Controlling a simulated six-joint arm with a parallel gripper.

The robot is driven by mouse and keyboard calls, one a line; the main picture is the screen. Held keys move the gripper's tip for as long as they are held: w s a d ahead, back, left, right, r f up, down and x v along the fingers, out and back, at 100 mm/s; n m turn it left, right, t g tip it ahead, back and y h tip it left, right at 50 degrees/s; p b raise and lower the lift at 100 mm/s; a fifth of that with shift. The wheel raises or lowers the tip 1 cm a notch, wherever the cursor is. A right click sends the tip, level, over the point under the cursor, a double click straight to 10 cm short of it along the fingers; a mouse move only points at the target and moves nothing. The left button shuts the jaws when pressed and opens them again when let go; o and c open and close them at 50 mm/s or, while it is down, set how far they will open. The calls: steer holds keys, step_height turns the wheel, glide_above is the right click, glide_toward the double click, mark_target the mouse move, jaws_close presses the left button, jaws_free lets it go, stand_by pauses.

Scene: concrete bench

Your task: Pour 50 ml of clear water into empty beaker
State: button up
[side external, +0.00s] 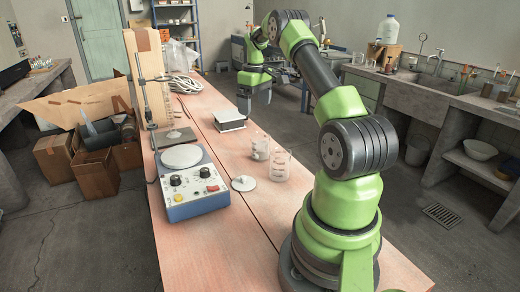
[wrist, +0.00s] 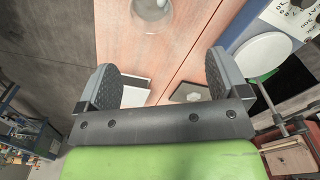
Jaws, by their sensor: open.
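Two clear glass beakers stand upright close together on the wooden bench top. The farther beaker (side external: 260,148) looks greyish in its lower part, and the nearer beaker (side external: 280,165) looks clear. I cannot tell for sure which one holds water. My gripper (side external: 254,103) hangs above the bench, beyond both beakers and apart from them. In the wrist view its two fingers (wrist: 160,72) are spread with nothing between them. Part of one beaker (wrist: 152,12) shows at the top edge there; I cannot tell which beaker it is.
A hotplate stirrer (side external: 190,185) with a round white plate stands left of the beakers, with a stand (side external: 147,100) behind it. A small white lid-like disc (side external: 243,183) lies nearby. A white book-like block (side external: 229,120) lies near my gripper. Cardboard boxes (side external: 95,172) are on the floor.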

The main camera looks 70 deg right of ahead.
glide_above(260, 138)
steer(key=a, duration=0.2)
step_height(260, 138, down, 6)
steer(key=f, duration=0.5)
steer(key=shift+s+a+f, duration=0.25)
steer(key=shift+s+f, duration=0.1)
steer(key=shift+f, duration=0.05)
steer(key=c, duration=1.2)
step_height(260, 138, up, 10)
steer(key=n, duration=0.7)
steer(key=shift+f, duration=4.85)
